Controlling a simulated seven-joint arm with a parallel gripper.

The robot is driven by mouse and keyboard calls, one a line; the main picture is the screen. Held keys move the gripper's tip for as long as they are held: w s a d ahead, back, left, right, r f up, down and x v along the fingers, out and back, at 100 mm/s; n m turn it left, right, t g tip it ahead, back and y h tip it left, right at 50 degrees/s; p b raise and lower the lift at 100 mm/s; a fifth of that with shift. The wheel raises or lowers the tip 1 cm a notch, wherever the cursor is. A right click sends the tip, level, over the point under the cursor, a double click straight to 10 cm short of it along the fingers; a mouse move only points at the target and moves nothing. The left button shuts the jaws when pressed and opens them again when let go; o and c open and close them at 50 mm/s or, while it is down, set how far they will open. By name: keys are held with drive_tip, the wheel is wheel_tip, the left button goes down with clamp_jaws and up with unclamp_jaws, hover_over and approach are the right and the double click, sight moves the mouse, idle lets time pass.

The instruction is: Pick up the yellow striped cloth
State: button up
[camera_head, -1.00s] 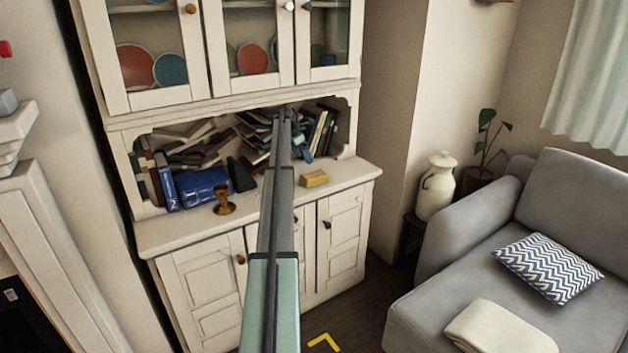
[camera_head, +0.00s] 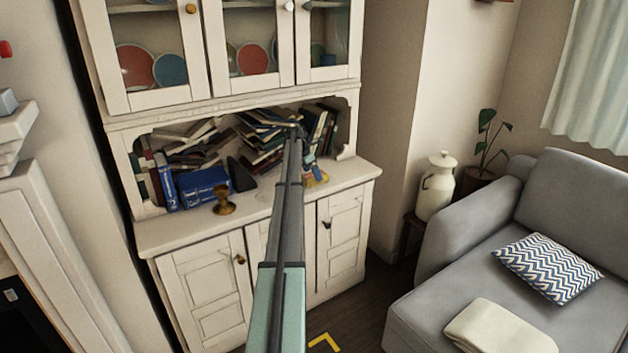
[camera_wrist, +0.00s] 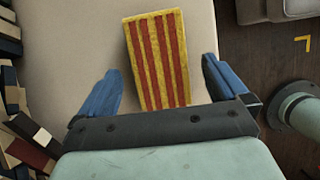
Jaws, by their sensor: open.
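The yellow striped cloth (camera_wrist: 158,60), yellow with red stripes, lies flat on the white cabinet's counter. In the wrist view it sits between and ahead of my gripper's two blue fingers (camera_wrist: 166,85), which are spread apart with nothing held. Its near end is hidden by the gripper's dark palm bar. In the head view the cloth (camera_head: 318,180) is a small yellow patch near the counter's right end, partly covered by my gripper (camera_head: 309,166). I cannot tell the exact height of the fingers above the counter.
Piled books (camera_head: 265,140) fill the cabinet recess behind the counter. A blue box (camera_head: 205,187) and a brass stamp-like object (camera_head: 223,200) stand to the left. The counter's right edge (camera_wrist: 218,25) is close to the cloth. A grey sofa (camera_head: 430,270) stands at right.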

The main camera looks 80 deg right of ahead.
drive_tip(key=shift+x, duration=1.45)
drive_tip(key=shift+f, duration=0.1)
drive_tip(key=shift+c, duration=0.2)
drive_tip(key=c, duration=1)
drive_tip(key=shift+o, duration=0.2)
wheel_tip(320, 180, up, 10)
drive_tip(key=shift+r, duration=0.2)
